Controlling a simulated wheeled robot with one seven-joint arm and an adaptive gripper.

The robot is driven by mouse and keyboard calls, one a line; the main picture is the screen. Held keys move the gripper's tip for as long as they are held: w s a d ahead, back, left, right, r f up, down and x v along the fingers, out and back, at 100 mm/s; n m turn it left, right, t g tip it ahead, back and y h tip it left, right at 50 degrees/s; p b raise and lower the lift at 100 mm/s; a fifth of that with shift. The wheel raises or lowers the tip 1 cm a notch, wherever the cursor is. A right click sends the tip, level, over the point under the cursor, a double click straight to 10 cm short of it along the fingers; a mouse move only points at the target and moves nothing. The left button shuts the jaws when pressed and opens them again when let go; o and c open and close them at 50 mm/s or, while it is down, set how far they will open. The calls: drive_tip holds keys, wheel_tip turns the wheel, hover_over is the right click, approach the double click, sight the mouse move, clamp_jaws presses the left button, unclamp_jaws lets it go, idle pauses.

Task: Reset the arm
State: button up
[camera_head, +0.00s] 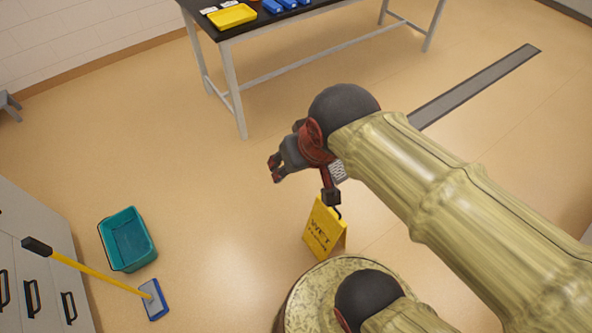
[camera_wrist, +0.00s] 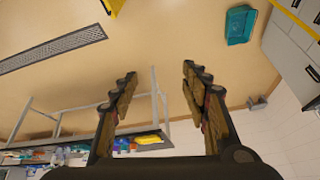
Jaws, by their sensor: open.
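My gripper (camera_head: 274,168) hangs in the air above the floor in the head view, at the end of my tan, bamboo-textured arm. In the wrist view my gripper (camera_wrist: 160,88) has its two fingers spread wide apart. Nothing is between the fingers. The floor and the table's legs show beyond them. The gripper is apart from the table and from everything on the floor.
A dark-topped table (camera_head: 258,26) with a yellow tray (camera_head: 232,15) and blue items stands at the back. A yellow wet-floor sign (camera_head: 322,230), teal bin (camera_head: 128,240) and yellow-handled mop (camera_head: 100,275) are on the floor. Grey drawers (camera_head: 35,255) stand at left. A grey grate (camera_head: 475,85) crosses the floor.

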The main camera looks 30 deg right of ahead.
drive_tip(key=shift+s+a+r+n, duration=0.1)
drive_tip(key=shift+s+a+n, duration=0.1)
drive_tip(key=shift+s+n, duration=0.3)
drive_tip(key=shift+s+a+r+n, duration=0.15)
drive_tip(key=shift+s+n, duration=0.15)
drive_tip(key=shift+s, duration=0.3)
idle(0.5)
